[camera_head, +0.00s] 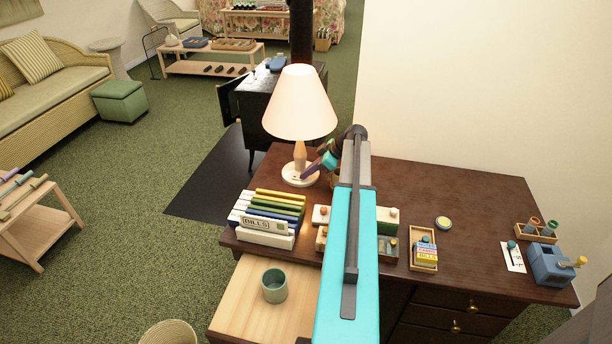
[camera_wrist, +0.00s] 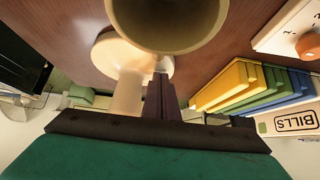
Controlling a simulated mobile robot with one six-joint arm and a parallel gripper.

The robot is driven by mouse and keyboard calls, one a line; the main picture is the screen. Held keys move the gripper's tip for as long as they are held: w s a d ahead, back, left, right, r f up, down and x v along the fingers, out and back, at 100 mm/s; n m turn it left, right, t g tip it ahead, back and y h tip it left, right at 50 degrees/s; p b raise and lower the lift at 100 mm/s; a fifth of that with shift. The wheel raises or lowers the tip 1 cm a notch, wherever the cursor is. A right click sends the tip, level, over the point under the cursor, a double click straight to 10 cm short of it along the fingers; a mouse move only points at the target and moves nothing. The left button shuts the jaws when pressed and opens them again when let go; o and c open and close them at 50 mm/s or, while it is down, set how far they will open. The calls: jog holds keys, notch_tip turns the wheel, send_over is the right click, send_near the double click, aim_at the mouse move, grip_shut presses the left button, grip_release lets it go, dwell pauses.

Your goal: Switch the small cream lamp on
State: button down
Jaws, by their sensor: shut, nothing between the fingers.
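The small cream lamp (camera_head: 299,108) stands upright at the back left of the dark desk. Its cone shade looks bright and warm in the head view, with a wooden stem and a round white base (camera_head: 289,174). My gripper (camera_head: 305,177) is low over the base, right of the stem. In the wrist view my gripper (camera_wrist: 161,84) is shut and empty, its dark fingers beside the pale stem (camera_wrist: 127,96), with the tips at the white base (camera_wrist: 101,53). I cannot tell whether they touch it. The switch is not clear; the fingers may hide it.
A rack of coloured files marked BILLS (camera_head: 265,224) stands just left of my arm. A beige round vessel (camera_wrist: 168,43) is close to the fingers in the wrist view. A green cup (camera_head: 274,286) and a small card box (camera_head: 424,249) are nearer. The desk's back right is clear.

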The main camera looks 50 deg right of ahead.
jog(key=shift+a+r, duration=0.1)
jog(key=shift+r, duration=0.55)
jog(key=shift+r, duration=0.15)
